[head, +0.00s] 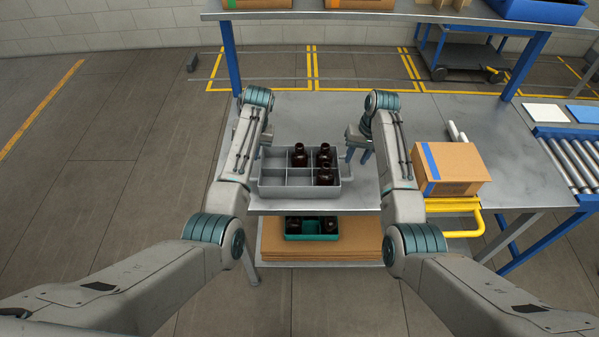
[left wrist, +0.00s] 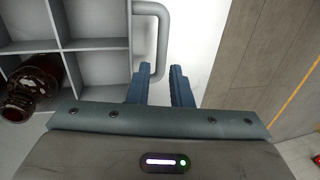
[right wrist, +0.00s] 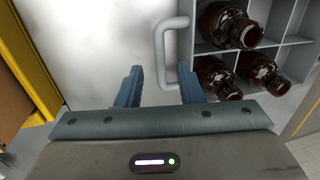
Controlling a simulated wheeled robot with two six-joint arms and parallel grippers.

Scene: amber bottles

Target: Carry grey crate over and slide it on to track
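The grey crate (head: 300,191) stands on the metal table, divided into compartments. Three amber bottles (head: 299,156) stand in its back middle, back right and front right compartments. My left gripper (left wrist: 160,78) is open at the crate's left handle (left wrist: 158,40); its fingertips are close to the handle, contact unclear. In the head view it is mostly hidden behind my arm. My right gripper (head: 359,156) is open at the crate's right side. In the right wrist view the right handle (right wrist: 161,55) lies just ahead, between its open fingers. The roller track (head: 572,160) is at the far right.
A cardboard box (head: 455,166) with blue tape stands right of my right arm, by a yellow rail (head: 470,208). White cylinders (head: 456,132) lie behind it. A teal crate (head: 312,236) with bottles is on the lower shelf. A raised shelf (head: 400,14) spans the back.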

